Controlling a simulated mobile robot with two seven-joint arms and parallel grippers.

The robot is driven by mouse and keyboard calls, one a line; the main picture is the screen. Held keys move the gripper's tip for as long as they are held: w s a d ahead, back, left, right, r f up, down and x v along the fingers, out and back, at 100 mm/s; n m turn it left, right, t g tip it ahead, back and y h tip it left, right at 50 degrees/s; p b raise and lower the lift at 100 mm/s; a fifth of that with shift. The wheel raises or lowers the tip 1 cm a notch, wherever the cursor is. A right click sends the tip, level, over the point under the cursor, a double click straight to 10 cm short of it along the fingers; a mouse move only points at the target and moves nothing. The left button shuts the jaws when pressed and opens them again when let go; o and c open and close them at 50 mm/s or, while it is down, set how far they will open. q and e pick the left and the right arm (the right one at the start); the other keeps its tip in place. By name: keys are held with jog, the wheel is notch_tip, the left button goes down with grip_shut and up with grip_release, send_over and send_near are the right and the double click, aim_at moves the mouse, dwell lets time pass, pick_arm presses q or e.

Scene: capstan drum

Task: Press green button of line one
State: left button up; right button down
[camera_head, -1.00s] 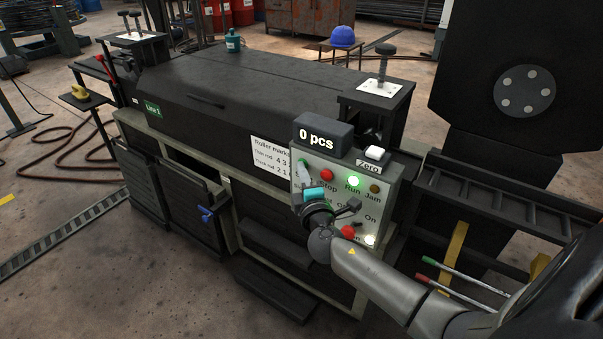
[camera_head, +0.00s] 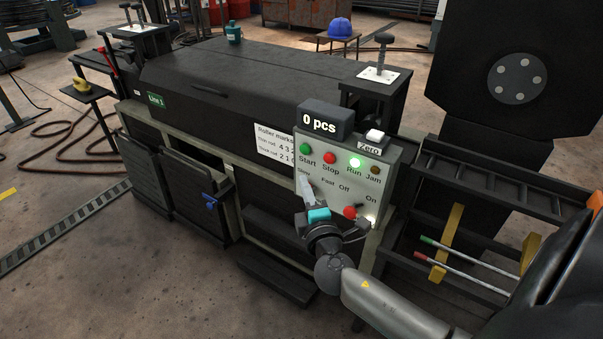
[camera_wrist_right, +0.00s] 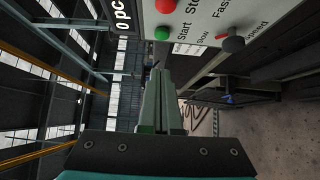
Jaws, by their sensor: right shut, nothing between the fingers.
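The green Start button (camera_head: 305,149) sits at the upper left of the grey control panel (camera_head: 398,170) on the machine with the green "Line 1" sign (camera_head: 156,99). It also shows in the right wrist view (camera_wrist_right: 162,33), above and apart from the fingertips. My right gripper (camera_head: 304,178) is shut and empty, just below the Start button in the head view, in front of the speed dial area, which it partly hides. Its fingers also show in the right wrist view (camera_wrist_right: 155,72). The Run lamp (camera_head: 354,163) glows green. My left gripper is not in view.
The red Stop button (camera_head: 329,158) is right of Start, and the dark Jam lamp (camera_head: 376,169) is further right. A lower red button (camera_head: 350,212) is beside my wrist. The counter (camera_head: 324,120) reads "0 pcs"; a white Zero button (camera_head: 374,136) stands beside it.

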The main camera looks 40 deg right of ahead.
jog(key=shift+v, duration=0.85)
jog(key=shift+a, duration=0.1)
